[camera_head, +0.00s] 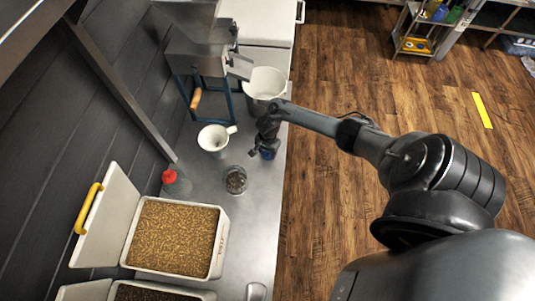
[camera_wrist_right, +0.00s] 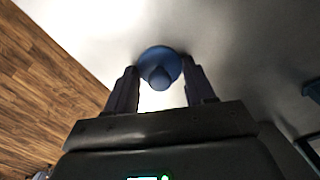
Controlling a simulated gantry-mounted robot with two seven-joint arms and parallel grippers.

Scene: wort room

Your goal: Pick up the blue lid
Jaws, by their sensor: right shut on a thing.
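The blue lid (camera_wrist_right: 161,62) is round with a knob and sits between the fingertips of my right gripper (camera_wrist_right: 160,84) in the right wrist view. The gripper is shut on it. In the head view my right gripper (camera_head: 263,145) points down over the steel counter, with a bit of the blue lid (camera_head: 268,154) showing below it. The gripper hides most of the lid there. I cannot tell whether the lid touches the counter. My left gripper is not in view.
A glass jar (camera_head: 236,180) with dark contents and a white funnel vessel (camera_head: 214,139) stand left of my gripper. A large pot (camera_head: 265,85) stands behind. A grain bin (camera_head: 221,258) and red-capped bottle (camera_head: 170,178) are nearer. The counter's right edge (camera_head: 283,190) is close.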

